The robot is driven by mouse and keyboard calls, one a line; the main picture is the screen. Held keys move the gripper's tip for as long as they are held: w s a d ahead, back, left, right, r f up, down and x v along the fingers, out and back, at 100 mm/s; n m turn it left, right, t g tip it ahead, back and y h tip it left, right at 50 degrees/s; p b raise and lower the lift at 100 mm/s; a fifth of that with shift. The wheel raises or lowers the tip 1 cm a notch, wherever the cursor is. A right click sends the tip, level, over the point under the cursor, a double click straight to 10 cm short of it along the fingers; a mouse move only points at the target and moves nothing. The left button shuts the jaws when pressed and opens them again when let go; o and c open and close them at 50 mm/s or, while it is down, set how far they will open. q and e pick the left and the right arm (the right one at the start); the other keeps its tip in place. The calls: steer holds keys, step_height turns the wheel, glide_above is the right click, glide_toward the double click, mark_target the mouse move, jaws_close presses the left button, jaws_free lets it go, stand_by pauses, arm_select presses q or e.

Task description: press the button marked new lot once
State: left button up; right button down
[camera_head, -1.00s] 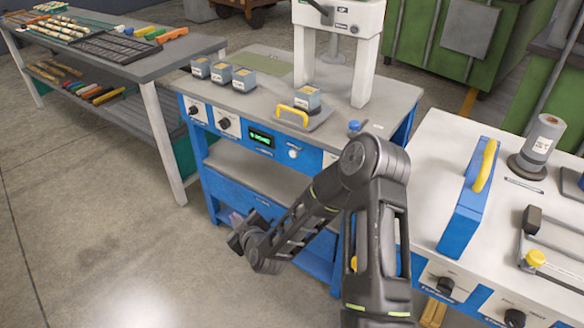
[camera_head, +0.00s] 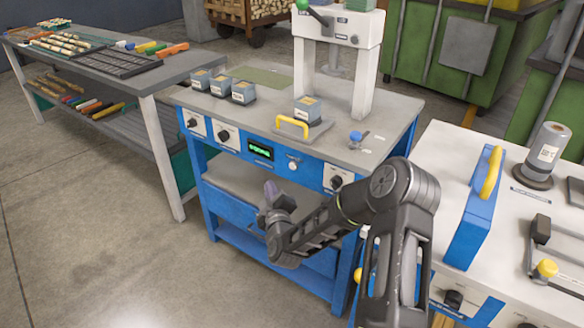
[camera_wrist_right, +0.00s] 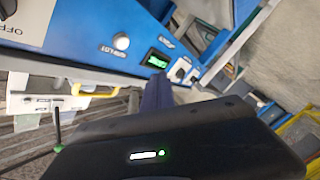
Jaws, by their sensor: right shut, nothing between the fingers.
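The button (camera_head: 292,163) is a small round white one on the blue front panel (camera_head: 230,140) of the middle workbench, right of a green-lit display (camera_head: 260,150). In the right wrist view the button (camera_wrist_right: 121,42) sits above a small label that looks like "new lot", seen turned. My right gripper (camera_head: 270,192) is shut and empty in front of the panel, below the display and a little left of the button. Its dark fingers (camera_wrist_right: 158,92) show in the wrist view, apart from the button. My left gripper is not in view.
Black knobs (camera_head: 223,136) flank the display and button. Above, the bench carries a yellow-handled plate (camera_head: 292,127), several small boxes (camera_head: 243,92) and a white press frame (camera_head: 363,70). A white-topped bench (camera_head: 450,200) stands at right. Floor at left is clear.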

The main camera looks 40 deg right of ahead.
mark_target(293, 166)
steer(key=w+d, duration=0.2)
steer(key=d, duration=0.5)
steer(key=shift+d+b, duration=0.3)
steer(key=shift+b, duration=0.15)
steer(key=shift+w, duration=0.1)
steer(key=shift+d, duration=0.1)
stand_by(1.5)
steer(key=shift+w+d+b, duration=0.15)
steer(key=shift+d+b, duration=0.15)
steer(key=shift+b, duration=0.05)
steer(key=shift+w+d+b, duration=0.1)
steer(key=shift+d+b, duration=0.2)
steer(key=shift+d, duration=0.05)
stand_by(0.5)
stand_by(0.4)
steer(key=shift+s+a, duration=0.25)
steer(key=shift+a, duration=0.45)
steer(key=shift+a, duration=0.1)
